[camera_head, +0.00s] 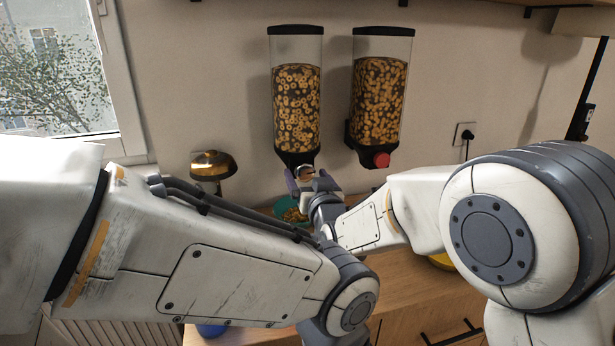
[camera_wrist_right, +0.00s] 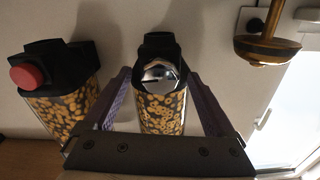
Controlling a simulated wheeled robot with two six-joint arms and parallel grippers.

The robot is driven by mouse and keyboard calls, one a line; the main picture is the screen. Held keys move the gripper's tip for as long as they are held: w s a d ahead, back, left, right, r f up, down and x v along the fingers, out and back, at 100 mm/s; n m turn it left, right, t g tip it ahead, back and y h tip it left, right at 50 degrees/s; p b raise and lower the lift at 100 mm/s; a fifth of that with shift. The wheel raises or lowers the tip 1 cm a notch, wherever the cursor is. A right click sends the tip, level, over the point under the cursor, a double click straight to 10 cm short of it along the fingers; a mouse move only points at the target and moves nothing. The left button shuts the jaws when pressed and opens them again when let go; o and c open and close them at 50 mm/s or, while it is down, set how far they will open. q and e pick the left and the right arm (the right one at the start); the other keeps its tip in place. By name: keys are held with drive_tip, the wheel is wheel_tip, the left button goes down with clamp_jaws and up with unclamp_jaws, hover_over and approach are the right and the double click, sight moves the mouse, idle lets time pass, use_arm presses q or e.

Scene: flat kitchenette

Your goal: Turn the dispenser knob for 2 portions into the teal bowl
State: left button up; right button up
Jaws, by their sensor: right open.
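Two wall dispensers filled with ring cereal hang side by side. The left dispenser (camera_head: 296,105) has a chrome knob (camera_wrist_right: 159,77); the right dispenser (camera_head: 379,100) has a red knob (camera_head: 381,160). The teal bowl (camera_head: 281,211) stands under the left dispenser with some cereal in it, partly hidden by my right gripper. My right gripper (camera_head: 306,180) is open at the chrome knob. In the right wrist view its purple fingers stand on either side of that knob, with visible gaps. My left arm crosses the foreground; its gripper is not visible.
A brass lamp (camera_head: 212,165) stands left of the bowl, by the window. A socket with a black plug (camera_head: 466,134) is on the wall at right. A blue object (camera_head: 211,330) and a yellow one (camera_head: 442,262) are mostly hidden by my arms.

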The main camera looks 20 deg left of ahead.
drive_tip(key=c, duration=1.4)
drive_tip(key=shift+f+m+b, duration=0.2)
drive_tip(key=shift+m+b, duration=0.8)
drive_tip(key=shift+b, duration=0.3)
drive_tip(key=m+b, duration=1.2)
drive_tip(key=b, duration=0.1)
drive_tip(key=shift+m+b, duration=0.3)
drive_tip(key=shift+r+m+b, duration=0.2)
drive_tip(key=shift+m+b, duration=1.5)
drive_tip(key=shift+m, duration=0.4)
drive_tip(key=o, duration=1.4)
